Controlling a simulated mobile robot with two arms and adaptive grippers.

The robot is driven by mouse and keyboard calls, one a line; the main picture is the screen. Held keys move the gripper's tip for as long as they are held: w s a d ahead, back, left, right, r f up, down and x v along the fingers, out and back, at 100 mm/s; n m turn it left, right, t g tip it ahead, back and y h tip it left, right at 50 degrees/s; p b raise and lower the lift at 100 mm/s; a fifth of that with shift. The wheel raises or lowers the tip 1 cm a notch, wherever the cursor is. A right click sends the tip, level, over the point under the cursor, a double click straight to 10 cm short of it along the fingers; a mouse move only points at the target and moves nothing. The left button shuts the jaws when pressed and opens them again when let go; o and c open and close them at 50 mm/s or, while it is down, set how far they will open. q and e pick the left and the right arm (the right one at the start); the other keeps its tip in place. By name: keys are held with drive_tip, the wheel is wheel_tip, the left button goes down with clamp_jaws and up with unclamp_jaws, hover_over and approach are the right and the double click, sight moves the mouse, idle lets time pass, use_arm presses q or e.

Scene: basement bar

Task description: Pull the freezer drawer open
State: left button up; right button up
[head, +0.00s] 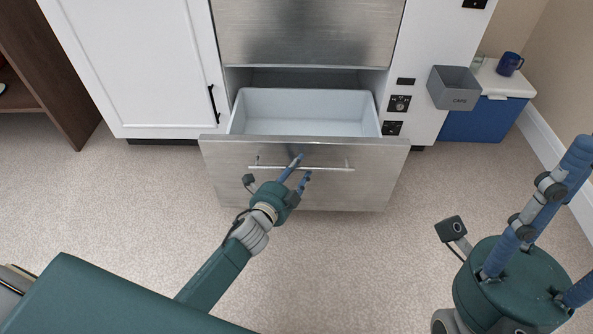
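The freezer drawer (230,170) stands pulled out from the cabinet, with a brushed metal front. Its white inner bin (305,112) shows open from above and looks empty. A thin horizontal bar handle (325,169) runs across the front.
A blue and white cooler (480,122) with a blue mug (509,63) on its lid stands at the right wall. A grey box marked CAPS (453,97) hangs on the cabinet side. A white cabinet door (140,65) is at left. The floor before the drawer is clear.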

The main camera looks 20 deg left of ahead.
use_arm(q)
drive_tip(key=v, duration=1.2)
drive_tip(key=shift+f, duration=0.1)
